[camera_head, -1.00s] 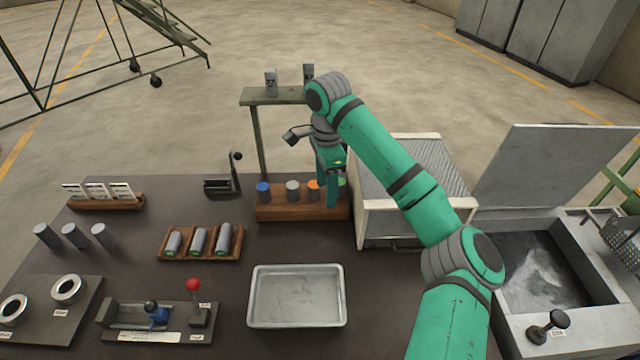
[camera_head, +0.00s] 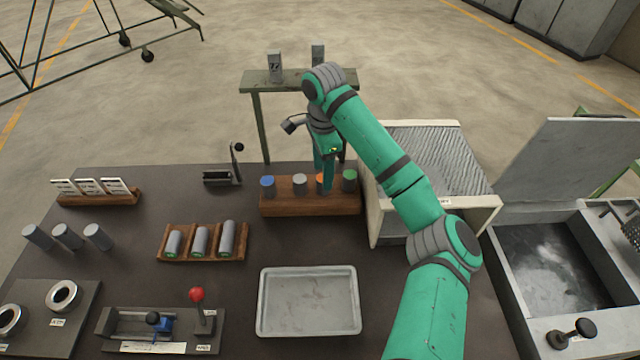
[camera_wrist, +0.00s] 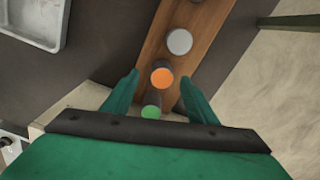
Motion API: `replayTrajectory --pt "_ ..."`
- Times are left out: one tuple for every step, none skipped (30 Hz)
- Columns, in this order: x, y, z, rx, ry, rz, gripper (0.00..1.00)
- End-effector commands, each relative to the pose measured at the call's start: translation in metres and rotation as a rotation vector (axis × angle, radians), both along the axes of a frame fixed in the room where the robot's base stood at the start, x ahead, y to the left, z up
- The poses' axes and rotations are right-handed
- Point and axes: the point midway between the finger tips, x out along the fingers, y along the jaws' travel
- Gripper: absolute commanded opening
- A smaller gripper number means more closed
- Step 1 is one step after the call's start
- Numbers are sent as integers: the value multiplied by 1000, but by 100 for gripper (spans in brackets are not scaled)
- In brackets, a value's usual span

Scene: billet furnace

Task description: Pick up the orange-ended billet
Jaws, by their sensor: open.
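The orange-ended billet (camera_head: 320,179) stands upright in a wooden rack (camera_head: 310,204) at the back of the table, mostly hidden behind my gripper in the head view. Its orange top also shows in the wrist view (camera_wrist: 162,78). My gripper (camera_head: 328,180) points down over the rack. In the wrist view my gripper (camera_wrist: 160,82) is open, with one finger on each side of the orange billet's line and nothing held between them. Blue-ended (camera_head: 267,187), grey (camera_head: 299,184) and green-ended (camera_head: 349,180) billets stand in the same rack. The green one is close to the orange one.
A white-framed furnace box (camera_head: 430,170) stands just right of the rack. A metal tray (camera_head: 308,329) lies in front of it. Another wooden rack (camera_head: 203,255) holds three lying billets at left. A quench tank (camera_head: 550,270) is at far right.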

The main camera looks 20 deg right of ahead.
Motion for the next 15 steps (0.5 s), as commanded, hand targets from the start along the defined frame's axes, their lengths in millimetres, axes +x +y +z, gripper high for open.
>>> replayTrajectory --pt "-1 -1 -3 1 0 -2 53" --pt "-1 -1 -4 1 0 -2 53" --pt "0 -1 -6 1 0 -1 53" --pt "0 0 -8 0 0 0 53" --pt "1 1 -10 0 0 2 53" --pt "1 3 -14 0 1 4 53" --pt "2 4 -18 -1 2 6 53" --pt "2 5 -23 -1 2 7 53" --pt "3 5 -28 -2 2 9 53" --pt "4 6 -33 -2 2 10 53" --pt "4 6 -37 -2 1 10 53" --pt "4 7 -42 -2 2 11 53" --pt "4 7 -46 -1 1 11 53" --pt "5 7 -49 -1 0 11 53" --pt "4 7 -52 -1 1 11 53"
